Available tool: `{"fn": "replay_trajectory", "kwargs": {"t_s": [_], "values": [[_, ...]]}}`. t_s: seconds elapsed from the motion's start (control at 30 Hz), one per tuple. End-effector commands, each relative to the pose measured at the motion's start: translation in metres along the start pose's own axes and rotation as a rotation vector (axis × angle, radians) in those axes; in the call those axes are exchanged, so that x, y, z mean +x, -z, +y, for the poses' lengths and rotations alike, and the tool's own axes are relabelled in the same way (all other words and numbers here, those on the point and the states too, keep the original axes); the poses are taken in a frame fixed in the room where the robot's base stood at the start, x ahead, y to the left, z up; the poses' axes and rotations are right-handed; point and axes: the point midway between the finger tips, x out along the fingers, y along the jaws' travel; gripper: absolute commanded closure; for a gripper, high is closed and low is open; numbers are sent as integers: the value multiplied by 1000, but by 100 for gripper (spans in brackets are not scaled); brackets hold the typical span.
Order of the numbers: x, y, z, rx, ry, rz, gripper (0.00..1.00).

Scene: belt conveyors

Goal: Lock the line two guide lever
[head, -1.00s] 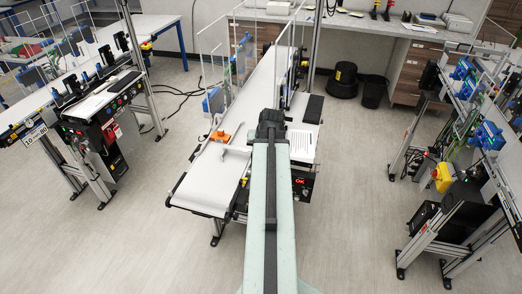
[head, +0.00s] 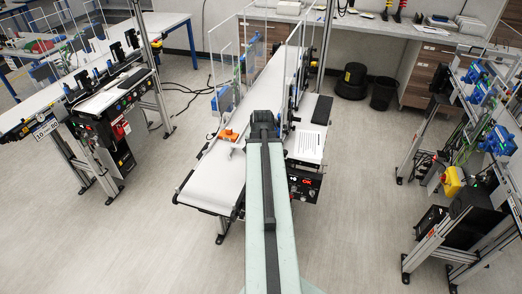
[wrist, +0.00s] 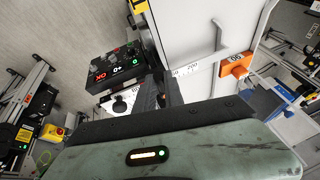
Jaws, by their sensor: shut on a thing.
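My gripper (head: 262,122) is over the right edge of the middle white belt conveyor (head: 216,183). In the wrist view its dark fingers (wrist: 160,95) point down beside the belt's edge. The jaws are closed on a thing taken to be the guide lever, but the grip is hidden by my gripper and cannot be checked. A pale bent bar (wrist: 221,42) crosses over the belt, leading to an orange block (wrist: 236,65) with dark marks. The orange block also shows at the belt's left edge in the head view (head: 229,135).
A black control box (wrist: 115,66) with lit red and green displays is beside the belt. Clear upright panels (head: 222,60) stand along the conveyor. Other conveyor rigs stand at left (head: 105,125) and right (head: 470,195). The floor (head: 355,220) is clear at front right.

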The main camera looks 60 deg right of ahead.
Motion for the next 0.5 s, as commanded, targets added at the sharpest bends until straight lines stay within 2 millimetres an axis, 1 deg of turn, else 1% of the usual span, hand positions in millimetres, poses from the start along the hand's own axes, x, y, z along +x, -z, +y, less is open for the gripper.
{"fn": "replay_trajectory", "kwargs": {"t_s": [0.17,0.2,0.23,0.27,0.5], "values": [[0,1,-1,1,3,2,100],[0,1,-1,1,3,2,79],[0,1,-1,1,3,2,70],[0,1,-1,1,3,2,65],[0,0,0,0,2,1,65]]}}
